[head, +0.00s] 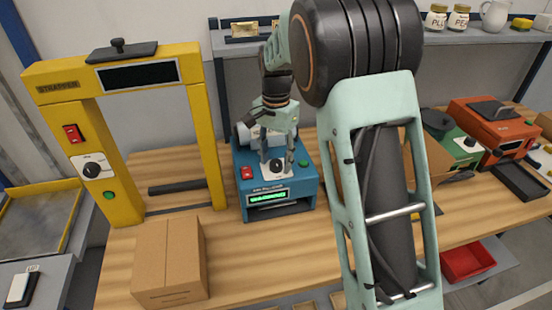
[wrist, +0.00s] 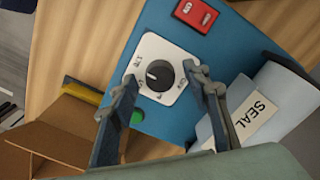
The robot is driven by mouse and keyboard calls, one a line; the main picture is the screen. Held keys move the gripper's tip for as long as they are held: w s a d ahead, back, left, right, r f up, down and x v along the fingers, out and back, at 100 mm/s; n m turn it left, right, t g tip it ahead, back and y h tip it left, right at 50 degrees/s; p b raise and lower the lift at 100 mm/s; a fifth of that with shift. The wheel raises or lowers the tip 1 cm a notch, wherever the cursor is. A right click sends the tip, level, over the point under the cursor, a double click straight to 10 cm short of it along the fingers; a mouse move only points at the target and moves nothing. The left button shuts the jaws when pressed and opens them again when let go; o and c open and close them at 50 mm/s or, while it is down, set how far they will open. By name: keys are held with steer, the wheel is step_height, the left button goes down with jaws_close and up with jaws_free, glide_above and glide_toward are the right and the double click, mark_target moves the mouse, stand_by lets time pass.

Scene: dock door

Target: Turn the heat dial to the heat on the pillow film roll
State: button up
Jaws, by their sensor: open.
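A blue machine (head: 275,195) stands on the bench with a lit green display (head: 268,197). Its black heat dial (wrist: 160,75) sits on a white plate with small marks too blurred to read. The dial's white pointer line points left in the wrist view. The dial also shows in the head view (head: 277,166). My gripper (wrist: 165,82) is open above the machine, one finger on each side of the dial in the picture; I cannot tell whether they touch it. The pale film roll (wrist: 275,105) has a label reading "SEAL"; any other writing on it is out of sight.
A red switch (wrist: 196,13) and a green button (wrist: 137,116) are near the dial. A yellow strapper (head: 110,140) and a cardboard box (head: 170,262) stand left of the machine. Green and orange machines (head: 495,130) stand at the right.

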mark_target(277, 163)
step_height(277, 163, up, 12)
stand_by(0.5)
steer(key=shift+d, duration=0.15)
